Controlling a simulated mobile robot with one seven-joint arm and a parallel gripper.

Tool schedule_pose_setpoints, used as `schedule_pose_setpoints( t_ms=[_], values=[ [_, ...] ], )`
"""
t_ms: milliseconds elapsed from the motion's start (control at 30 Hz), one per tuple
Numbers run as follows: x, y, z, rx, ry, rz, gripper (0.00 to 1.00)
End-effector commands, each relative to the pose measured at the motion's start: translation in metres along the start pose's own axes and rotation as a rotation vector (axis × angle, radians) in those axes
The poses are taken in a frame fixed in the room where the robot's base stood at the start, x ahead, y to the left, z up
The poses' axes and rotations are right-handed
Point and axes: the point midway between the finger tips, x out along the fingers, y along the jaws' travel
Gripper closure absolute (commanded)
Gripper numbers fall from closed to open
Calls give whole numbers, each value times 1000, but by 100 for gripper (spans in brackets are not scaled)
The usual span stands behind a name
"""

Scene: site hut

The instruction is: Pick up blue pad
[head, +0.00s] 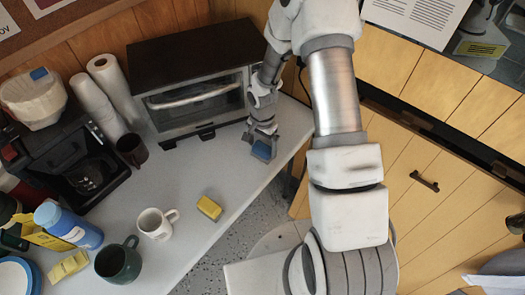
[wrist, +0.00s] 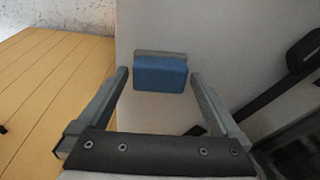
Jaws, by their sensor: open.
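The blue pad (head: 262,150) is a small block on the counter near its right edge, in front of the toaster oven. In the wrist view the blue pad (wrist: 160,75) lies just beyond the fingertips, centred between them, with a grey strip along its far side. My gripper (wrist: 158,78) is open, with one finger on each side of the pad's line and a gap to both. In the head view my gripper (head: 263,133) is directly above or at the pad. The fingers partly hide it there, and I cannot tell whether they touch it.
A toaster oven (head: 195,95) stands close behind my gripper. A yellow block (head: 209,208), a white mug (head: 156,224) and a dark green mug (head: 119,262) stand nearer on the counter (head: 185,185). A coffee maker (head: 75,155) is at the left. The counter's right edge is close to the pad.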

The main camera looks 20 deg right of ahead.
Motion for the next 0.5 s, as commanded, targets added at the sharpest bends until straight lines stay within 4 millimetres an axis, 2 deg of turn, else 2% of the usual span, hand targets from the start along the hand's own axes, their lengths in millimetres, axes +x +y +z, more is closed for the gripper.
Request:
schedule_pose_setpoints(
  t_ms=[133, 400, 500],
  values=[
    [14, 0, 0, 1, 0, 1, 0],
    [16, 0, 0, 0, 1, 0, 0],
    [16, 0, 0, 0, 0, 0, 16]
  ],
)
